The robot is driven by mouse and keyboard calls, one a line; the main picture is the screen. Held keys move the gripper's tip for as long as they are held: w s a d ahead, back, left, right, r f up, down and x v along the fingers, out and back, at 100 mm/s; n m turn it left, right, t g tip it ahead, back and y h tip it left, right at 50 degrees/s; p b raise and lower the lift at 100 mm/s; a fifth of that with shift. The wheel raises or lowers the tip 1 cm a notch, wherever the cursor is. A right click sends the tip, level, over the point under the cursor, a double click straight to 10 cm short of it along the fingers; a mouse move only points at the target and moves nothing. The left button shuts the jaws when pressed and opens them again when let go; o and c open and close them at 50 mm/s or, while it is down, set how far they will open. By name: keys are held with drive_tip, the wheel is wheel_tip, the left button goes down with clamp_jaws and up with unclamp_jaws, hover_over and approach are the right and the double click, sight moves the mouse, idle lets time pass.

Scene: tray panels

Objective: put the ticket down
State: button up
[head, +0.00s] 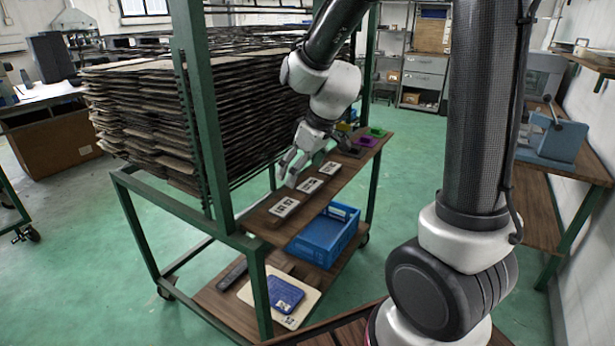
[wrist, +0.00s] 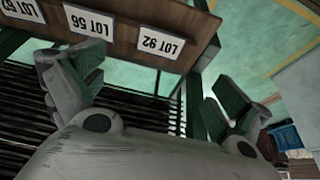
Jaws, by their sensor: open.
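Three white tickets lie apart in a row on the brown wooden shelf (head: 262,218): a near ticket (head: 284,207), a middle ticket (head: 310,186) and a far ticket (head: 330,168). In the wrist view they read LOT 92 (wrist: 160,43), LOT 56 (wrist: 88,35) and, cut off at the left edge, a third lot ticket (wrist: 20,9). My gripper (head: 291,169) is open just above and left of the row. In the wrist view its fingers (wrist: 150,98) are spread wide with no ticket between them.
The green rack (head: 203,110) with stacked panels (head: 140,120) stands left of my gripper. Purple (head: 363,142) and green (head: 377,132) blocks sit at the shelf's far end. A blue crate (head: 325,236) and a blue item (head: 286,294) on a pale board are below.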

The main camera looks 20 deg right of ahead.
drive_tip(key=s+d+r+m+h, duration=0.1)
drive_tip(key=s+d+r+m, duration=0.2)
drive_tip(key=s+d+r, duration=0.3)
drive_tip(key=s+d+r+m+h, duration=0.1)
drive_tip(key=s+d+r+m, duration=0.3)
drive_tip(key=s, duration=1.2)
drive_tip(key=shift+s+d+r+t+h, duration=0.15)
drive_tip(key=shift+d+r+t+h, duration=0.15)
drive_tip(key=shift+d+r, duration=0.6)
